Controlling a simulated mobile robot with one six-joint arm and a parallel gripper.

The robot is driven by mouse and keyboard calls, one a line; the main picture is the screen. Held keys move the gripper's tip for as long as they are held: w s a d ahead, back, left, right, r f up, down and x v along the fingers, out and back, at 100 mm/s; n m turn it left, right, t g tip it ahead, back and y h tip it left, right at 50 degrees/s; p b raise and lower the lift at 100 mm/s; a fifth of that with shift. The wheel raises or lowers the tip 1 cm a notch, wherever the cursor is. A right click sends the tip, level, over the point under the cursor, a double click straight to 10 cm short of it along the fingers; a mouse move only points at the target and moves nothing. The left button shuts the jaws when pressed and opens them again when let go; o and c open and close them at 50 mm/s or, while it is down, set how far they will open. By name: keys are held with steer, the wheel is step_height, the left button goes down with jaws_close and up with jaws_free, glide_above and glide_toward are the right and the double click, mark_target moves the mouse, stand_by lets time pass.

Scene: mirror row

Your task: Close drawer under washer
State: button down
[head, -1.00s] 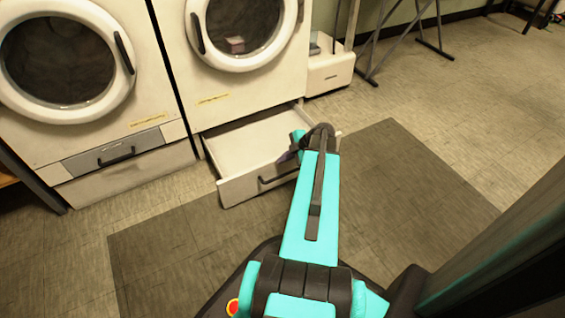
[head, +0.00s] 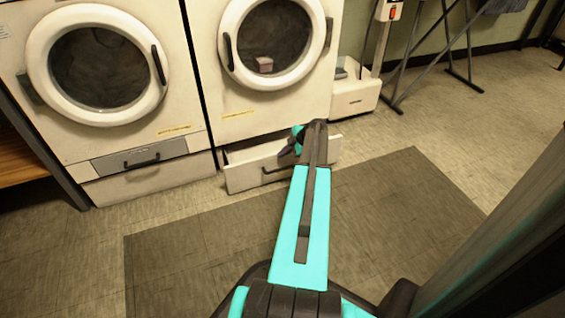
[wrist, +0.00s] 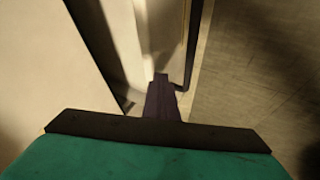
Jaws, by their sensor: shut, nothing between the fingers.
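A second washer (head: 106,65) stands on the left, its lower drawer (head: 140,160) flush. A white box-shaped unit (head: 355,97) and metal stand legs (head: 440,55) are at the back right. A dark mat (head: 210,245) covers the floor in front; floor to the right is open.

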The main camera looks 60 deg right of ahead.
steer(key=w+d, duration=0.6)
steer(key=w, duration=0.2)
steer(key=shift+w+d+p, duration=0.2)
steer(key=shift+d+p, duration=0.1)
steer(key=shift+a, duration=0.1)
steer(key=s+a+r+p, duration=0.1)
steer(key=s+r+p, duration=0.2)
steer(key=s+r, duration=0.5)
steer(key=shift+s+a, duration=0.4)
steer(key=shift+s, duration=0.25)
steer(key=c, duration=2.5)
jaws_free()
